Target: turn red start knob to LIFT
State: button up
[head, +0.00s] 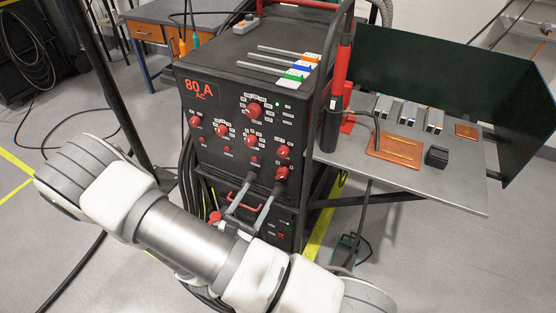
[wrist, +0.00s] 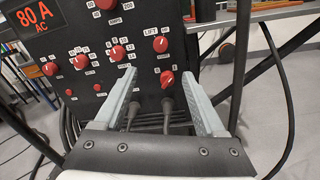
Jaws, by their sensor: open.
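The red start knob (wrist: 160,44) sits on the dark front panel of the welding machine, below a white LIFT label (wrist: 151,29) in the wrist view. Another small label is at its upper right. It also shows at the panel's right side in the head view (head: 283,152). I cannot tell exactly where its pointer aims. My gripper (wrist: 162,76) is open and empty, its two grey fingers spread wide. In the wrist view the start knob appears above and between the fingertips. In the head view my gripper (head: 263,184) is low in front of the panel.
Another red knob (wrist: 167,79) is just below the start knob, with cables under it. Several other red knobs cover the panel. A metal side table (head: 455,185) with a copper plate (head: 395,151) stands at right. A dark upright pole rises left of the machine.

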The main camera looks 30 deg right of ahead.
aim_at(281, 154)
jog(key=x, duration=1.5)
jog(key=shift+w+d, duration=0.2)
jog(key=shift+d, duration=0.05)
grip_shut()
